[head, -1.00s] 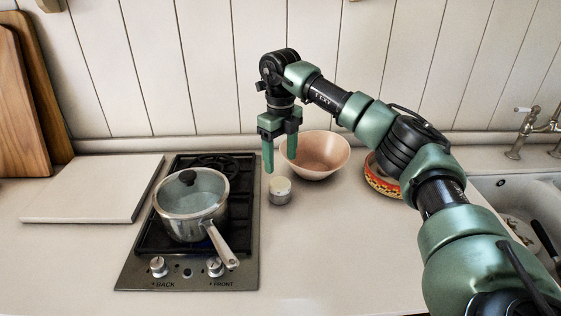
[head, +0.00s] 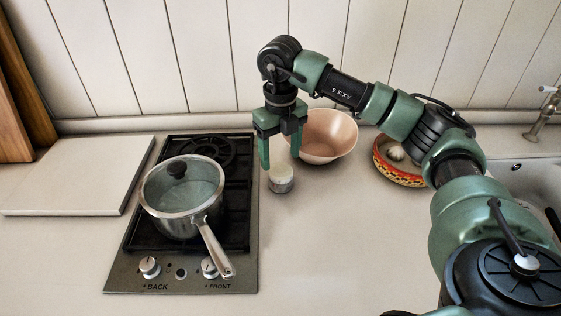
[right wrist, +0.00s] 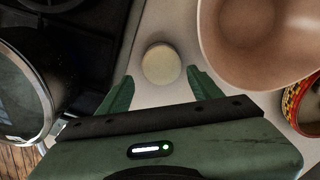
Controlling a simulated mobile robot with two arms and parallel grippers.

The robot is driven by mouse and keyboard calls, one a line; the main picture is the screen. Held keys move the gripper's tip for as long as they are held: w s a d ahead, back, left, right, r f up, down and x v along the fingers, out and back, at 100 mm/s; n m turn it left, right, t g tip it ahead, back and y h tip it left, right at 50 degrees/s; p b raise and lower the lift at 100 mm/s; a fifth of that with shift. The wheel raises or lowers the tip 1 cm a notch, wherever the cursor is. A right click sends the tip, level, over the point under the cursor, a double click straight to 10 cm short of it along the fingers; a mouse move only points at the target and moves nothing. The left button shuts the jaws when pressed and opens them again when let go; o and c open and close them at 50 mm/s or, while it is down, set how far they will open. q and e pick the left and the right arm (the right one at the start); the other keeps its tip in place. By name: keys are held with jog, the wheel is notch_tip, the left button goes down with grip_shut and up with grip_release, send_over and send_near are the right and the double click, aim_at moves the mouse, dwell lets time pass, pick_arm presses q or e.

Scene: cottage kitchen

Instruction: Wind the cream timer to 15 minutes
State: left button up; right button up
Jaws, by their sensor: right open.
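The cream timer (head: 281,179) is a small round pot with a pale top and a greyer lower side. It stands upright on the worktop, right of the hob. In the right wrist view its round cream top (right wrist: 161,64) lies between and just beyond the fingertips; no dial marks can be read. My right gripper (head: 280,160) points down above the timer, open and empty, with green fingers apart. The open fingers also show in the right wrist view (right wrist: 160,82). Contact with the timer is not visible. My left gripper is not in view.
A pink bowl (head: 325,136) stands close behind and right of the timer. A patterned bowl (head: 399,173) is farther right, near the sink. A lidded saucepan (head: 184,196) sits on the hob (head: 130,272) at left. The worktop in front of the timer is clear.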

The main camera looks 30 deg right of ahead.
aim_at(281, 168)
notch_tip(281, 168, down, 4)
jog(key=shift+w+d, duration=0.15)
jog(key=shift+f, duration=0.35)
jog(key=c, duration=1.1)
jog(key=shift+m, duration=1.2)
jog(key=m, duration=0.4)
jog(key=shift+m, duration=0.3)
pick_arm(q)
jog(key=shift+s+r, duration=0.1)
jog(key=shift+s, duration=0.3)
pick_arm(e)
jog(key=shift+m, duration=1.9)
